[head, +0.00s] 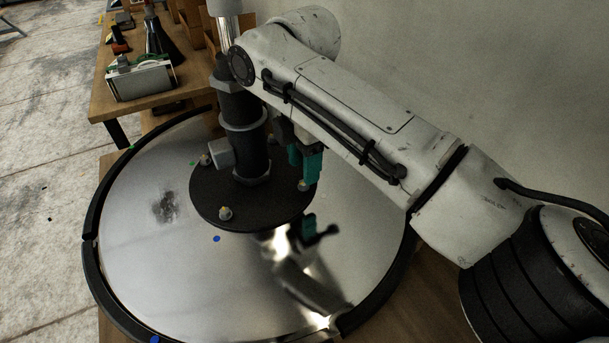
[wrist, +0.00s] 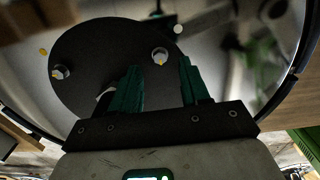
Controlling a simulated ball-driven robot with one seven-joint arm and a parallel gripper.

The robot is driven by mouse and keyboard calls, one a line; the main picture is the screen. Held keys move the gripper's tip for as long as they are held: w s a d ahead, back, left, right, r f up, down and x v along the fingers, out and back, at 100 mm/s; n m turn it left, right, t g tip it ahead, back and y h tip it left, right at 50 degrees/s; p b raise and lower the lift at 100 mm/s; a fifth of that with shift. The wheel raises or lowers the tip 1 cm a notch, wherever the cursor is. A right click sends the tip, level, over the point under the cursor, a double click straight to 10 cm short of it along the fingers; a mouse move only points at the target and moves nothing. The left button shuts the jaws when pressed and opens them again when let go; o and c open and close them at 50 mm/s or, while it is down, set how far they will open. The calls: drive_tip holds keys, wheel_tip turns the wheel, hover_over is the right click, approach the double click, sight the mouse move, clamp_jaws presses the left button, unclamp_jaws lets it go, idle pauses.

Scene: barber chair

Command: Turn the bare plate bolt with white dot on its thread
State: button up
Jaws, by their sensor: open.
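A round black plate (head: 205,200) lies on a shiny metal disc, with a dark column (head: 244,130) rising from it. Bolts stand near its rim: one at the front (head: 225,213), one at the left (head: 206,160) and one at the right (head: 304,185). My gripper (head: 303,172) has teal fingers, open and pointing down just above the right bolt. In the wrist view, a bolt (wrist: 160,56) shows beyond and between the fingertips (wrist: 160,68); another bolt (wrist: 60,72) is at left. A pale piece (wrist: 104,91) is partly hidden by the left finger. I cannot tell which thread has a white dot.
The metal disc (head: 130,220) has a black rim and small blue and green dots. A white dot (wrist: 178,29) shows beside the plate in the wrist view. A wooden bench (head: 110,100) with tools stands behind left. The column is close left of my gripper.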

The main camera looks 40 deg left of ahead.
drive_tip(key=shift+f, duration=1.8)
drive_tip(key=shift+c, duration=0.4)
clamp_jaws()
